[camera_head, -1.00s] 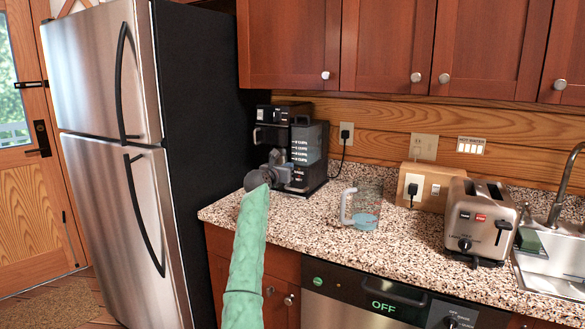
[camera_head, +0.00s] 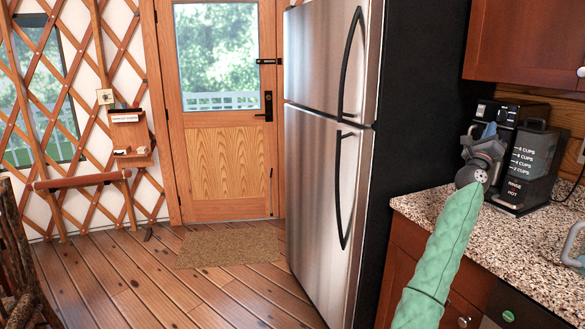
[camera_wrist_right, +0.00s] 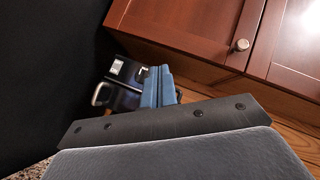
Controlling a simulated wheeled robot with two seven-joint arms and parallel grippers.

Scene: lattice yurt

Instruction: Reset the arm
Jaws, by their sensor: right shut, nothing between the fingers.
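My right arm, in a green quilted sleeve, reaches up from the lower right of the head view. Its right gripper (camera_head: 487,132) is shut and empty, in front of the left side of the black coffee maker (camera_head: 533,160) in the picture. In the right wrist view, the closed blue-grey fingers (camera_wrist_right: 158,88) point away from the camera, with the coffee maker (camera_wrist_right: 119,85) just behind and to their left. I cannot tell whether the gripper touches it. My left gripper is not in view.
The speckled counter (camera_head: 455,225) lies below the arm. The steel fridge (camera_head: 325,190) stands to the left. A wooden door (camera_head: 228,165), a doormat (camera_head: 230,247) and open plank floor lie further left. Cabinets (camera_wrist_right: 190,30) hang above; a chair (camera_head: 20,265) is at the left edge.

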